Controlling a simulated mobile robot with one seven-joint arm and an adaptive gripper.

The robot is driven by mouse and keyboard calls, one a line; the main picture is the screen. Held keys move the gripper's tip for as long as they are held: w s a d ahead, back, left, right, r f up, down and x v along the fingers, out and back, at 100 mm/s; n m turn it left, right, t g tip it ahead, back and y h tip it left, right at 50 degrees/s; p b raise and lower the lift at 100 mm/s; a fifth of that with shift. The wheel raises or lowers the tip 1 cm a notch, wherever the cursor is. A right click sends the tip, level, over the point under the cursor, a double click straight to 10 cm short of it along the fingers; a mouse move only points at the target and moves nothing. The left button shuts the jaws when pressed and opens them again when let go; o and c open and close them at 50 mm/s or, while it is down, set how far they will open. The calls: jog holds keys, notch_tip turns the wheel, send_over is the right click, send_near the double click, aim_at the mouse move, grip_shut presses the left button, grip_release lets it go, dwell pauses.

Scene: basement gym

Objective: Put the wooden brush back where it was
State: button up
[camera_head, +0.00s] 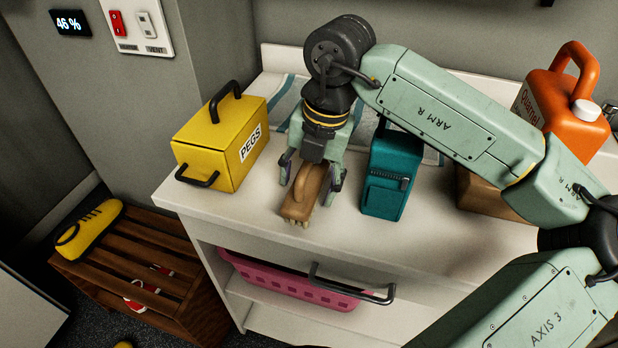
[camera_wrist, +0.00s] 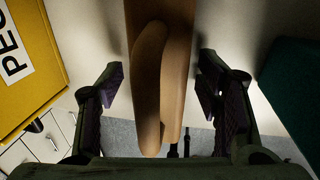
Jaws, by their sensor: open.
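The wooden brush (camera_head: 300,196) lies on the white counter (camera_head: 440,236) near its front edge, with its bristles facing down and its handle on top. In the wrist view the brush (camera_wrist: 162,75) runs between the two fingers, with a gap on each side. My gripper (camera_head: 311,186) is open and reaches down around the brush from above. The gripper also shows in the wrist view (camera_wrist: 160,100), its dark finger pads apart from the wood. The rear part of the brush is hidden behind my gripper in the head view.
A yellow PEGS box (camera_head: 208,150) stands close on the left, and a teal box (camera_head: 385,180) close on the right. An orange jug (camera_head: 566,110) is at the right rear. Below are a pink basket (camera_head: 290,283) and a wooden slatted rack (camera_head: 150,258) with a yellow shoe (camera_head: 90,230).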

aim_at(320, 181)
notch_tip(320, 181, up, 12)
jog(key=d+b, duration=0.1)
jog(key=shift+s+d, duration=0.3)
jog(key=shift+d, duration=0.1)
